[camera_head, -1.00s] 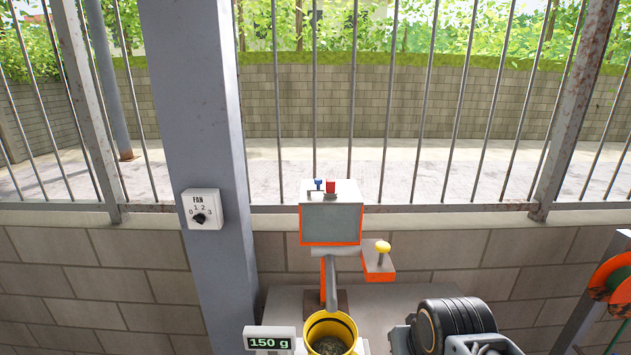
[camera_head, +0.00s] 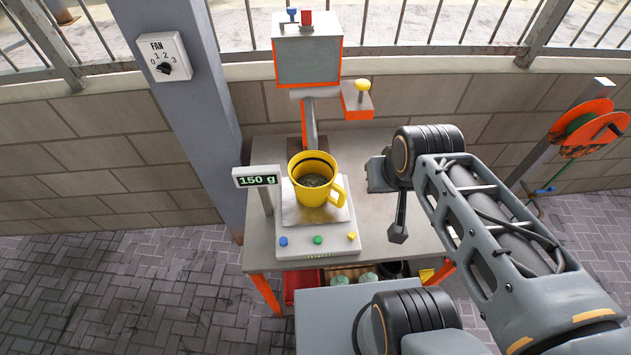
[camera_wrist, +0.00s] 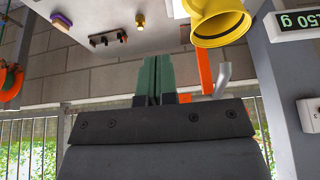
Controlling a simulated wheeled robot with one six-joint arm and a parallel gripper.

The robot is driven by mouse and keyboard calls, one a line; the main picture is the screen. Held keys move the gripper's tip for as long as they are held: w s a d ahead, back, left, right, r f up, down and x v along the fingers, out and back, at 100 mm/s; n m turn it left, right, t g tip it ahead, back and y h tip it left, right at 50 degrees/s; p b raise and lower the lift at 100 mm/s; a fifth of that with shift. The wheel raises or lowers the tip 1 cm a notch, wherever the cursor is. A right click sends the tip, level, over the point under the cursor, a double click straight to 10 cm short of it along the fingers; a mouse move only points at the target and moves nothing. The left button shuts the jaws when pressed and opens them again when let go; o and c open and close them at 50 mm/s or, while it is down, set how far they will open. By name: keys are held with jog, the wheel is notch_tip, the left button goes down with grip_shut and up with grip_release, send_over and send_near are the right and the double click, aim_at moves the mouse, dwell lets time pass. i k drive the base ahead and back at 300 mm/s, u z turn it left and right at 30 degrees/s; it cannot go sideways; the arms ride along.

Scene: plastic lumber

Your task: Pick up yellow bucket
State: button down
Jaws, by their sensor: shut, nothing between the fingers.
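The scale display (camera_head: 257,178) reads 150 g.
The scale stands on a grey table (camera_head: 375,150) with orange legs. A grey-and-orange machine (camera_head: 308,52) rises behind the bucket, with a yellow knob (camera_head: 362,85) to its right. A grey pillar (camera_head: 190,100) stands left.

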aim_at(313, 175)
jog(key=z, duration=0.05)
jog(key=k, duration=0.5)
jog(key=z, duration=2.9)
jog(key=k, duration=1.5)
jog(key=u, duration=2.15)
jog(key=i, duration=0.5)
jog(key=u, duration=0.05)
